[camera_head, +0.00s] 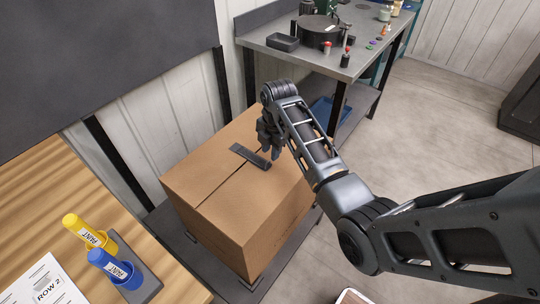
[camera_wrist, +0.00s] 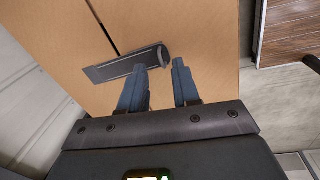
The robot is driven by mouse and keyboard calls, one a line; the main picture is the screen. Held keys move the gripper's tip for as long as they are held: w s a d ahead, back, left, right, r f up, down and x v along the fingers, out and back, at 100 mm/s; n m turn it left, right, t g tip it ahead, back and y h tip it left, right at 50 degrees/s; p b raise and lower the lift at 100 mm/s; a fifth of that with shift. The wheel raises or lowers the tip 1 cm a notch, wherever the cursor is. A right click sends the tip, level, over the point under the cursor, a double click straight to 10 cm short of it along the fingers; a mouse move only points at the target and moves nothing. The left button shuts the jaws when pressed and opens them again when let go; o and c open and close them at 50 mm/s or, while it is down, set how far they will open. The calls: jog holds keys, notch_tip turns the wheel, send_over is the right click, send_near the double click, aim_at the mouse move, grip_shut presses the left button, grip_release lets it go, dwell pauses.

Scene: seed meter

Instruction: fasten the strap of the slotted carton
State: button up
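The carton (camera_head: 232,205) is a large brown box with a seam across its top, standing on a low dark platform. A short dark strap (camera_head: 250,156) lies flat across the seam on the carton's top. In the wrist view the strap (camera_wrist: 125,66) runs to a rounded dark end (camera_wrist: 163,56) near my fingertips. My gripper (camera_head: 270,152) is above the carton's top, at the strap's right end. In the wrist view my gripper's fingers (camera_wrist: 160,66) are apart with nothing visible between them. I cannot tell whether a fingertip touches the strap's end. No slot is clearly visible.
A wooden table (camera_head: 150,236) at the left holds a yellow paint bottle (camera_head: 88,232), a blue paint bottle (camera_head: 110,264) and a paper sheet (camera_head: 48,284). A grey workbench (camera_head: 350,62) with a round dark device (camera_head: 318,30) stands behind. Open floor lies to the right.

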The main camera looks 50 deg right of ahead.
aim_at(270, 165)
jog(key=shift+w+f, duration=0.15)
jog(key=shift+f, duration=0.9)
jog(key=shift+w+f, duration=0.1)
jog(key=shift+f, duration=0.9)
jog(key=shift+c, duration=0.3)
grip_shut()
jog(key=shift+r, duration=0.1)
